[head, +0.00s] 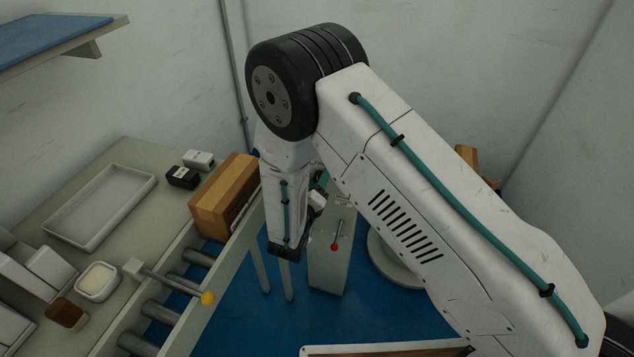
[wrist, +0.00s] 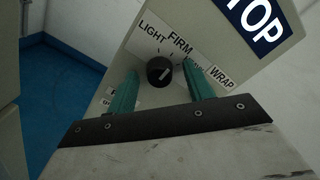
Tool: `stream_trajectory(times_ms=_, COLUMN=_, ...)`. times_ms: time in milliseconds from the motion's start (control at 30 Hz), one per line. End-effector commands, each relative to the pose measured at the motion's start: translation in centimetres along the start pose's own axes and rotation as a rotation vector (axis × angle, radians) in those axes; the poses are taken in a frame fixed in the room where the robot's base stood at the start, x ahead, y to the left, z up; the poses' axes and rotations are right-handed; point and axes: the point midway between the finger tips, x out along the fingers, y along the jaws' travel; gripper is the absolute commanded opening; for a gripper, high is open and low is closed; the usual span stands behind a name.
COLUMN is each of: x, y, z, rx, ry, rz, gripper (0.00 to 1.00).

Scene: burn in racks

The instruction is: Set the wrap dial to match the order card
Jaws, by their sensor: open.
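The wrap dial, a round black knob (wrist: 160,71), sits on a pale panel (wrist: 150,38) in the wrist view. LIGHT and FIRM labels stand above it, and a WRAP label is at its right. A third label is partly hidden by a finger. A small pale mark shows on the knob, but its exact setting is hard to tell. My gripper (wrist: 159,68) is open, with one green finger on each side of the knob; contact cannot be told. In the head view my arm hides the dial and most of the gripper. I cannot make out an order card.
In the head view, a pale post with a red-tipped lever (head: 334,246) stands beside a round turntable (head: 385,262). At left are a roller conveyor (head: 160,308), a cardboard box (head: 222,200) and a bench with a tray (head: 62,222). Blue floor lies between.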

Motion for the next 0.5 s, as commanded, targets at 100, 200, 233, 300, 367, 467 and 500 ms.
stream_trajectory(times_ms=100, x=0.1, y=0.0, z=-0.01, rx=0.0, ry=0.0, rz=0.0, gripper=0.52)
stream_trajectory(times_ms=200, x=0.08, y=0.0, z=-0.01, rx=0.0, ry=0.0, rz=0.0, gripper=0.52)
stream_trajectory(times_ms=233, x=0.07, y=0.0, z=-0.01, rx=0.0, ry=0.0, rz=0.0, gripper=0.49)
stream_trajectory(times_ms=300, x=0.07, y=0.0, z=-0.01, rx=0.001, ry=0.0, rz=0.0, gripper=0.29)
stream_trajectory(times_ms=367, x=0.06, y=0.0, z=0.0, rx=0.001, ry=0.0, rz=0.0, gripper=0.13)
stream_trajectory(times_ms=467, x=0.05, y=0.0, z=0.0, rx=0.001, ry=0.0, rz=0.0, gripper=0.07)
stream_trajectory(times_ms=500, x=0.05, y=0.0, z=0.0, rx=0.001, ry=0.0, rz=0.0, gripper=0.07)
